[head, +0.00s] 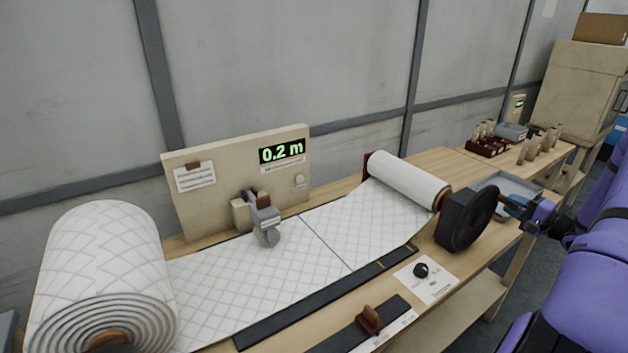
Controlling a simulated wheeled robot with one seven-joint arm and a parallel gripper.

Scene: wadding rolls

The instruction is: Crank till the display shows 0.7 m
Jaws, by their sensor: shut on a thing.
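The display (281,152) on the upright beige panel (215,200) reads 0.2 m in green. A black round crank wheel (470,218) stands at the right end of the bench, beside the take-up roll (408,179) of white quilted wadding. My gripper (522,208) is at the right of the wheel, shut on the crank handle (508,202), which is largely hidden between the jaws. The large supply roll (100,255) is at the left. The wadding sheet (270,270) lies flat between the two rolls, under a grey measuring head (264,218).
A grey tray (508,184) lies behind the wheel. Small parts in dark red holders (487,146) stand at the back right.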

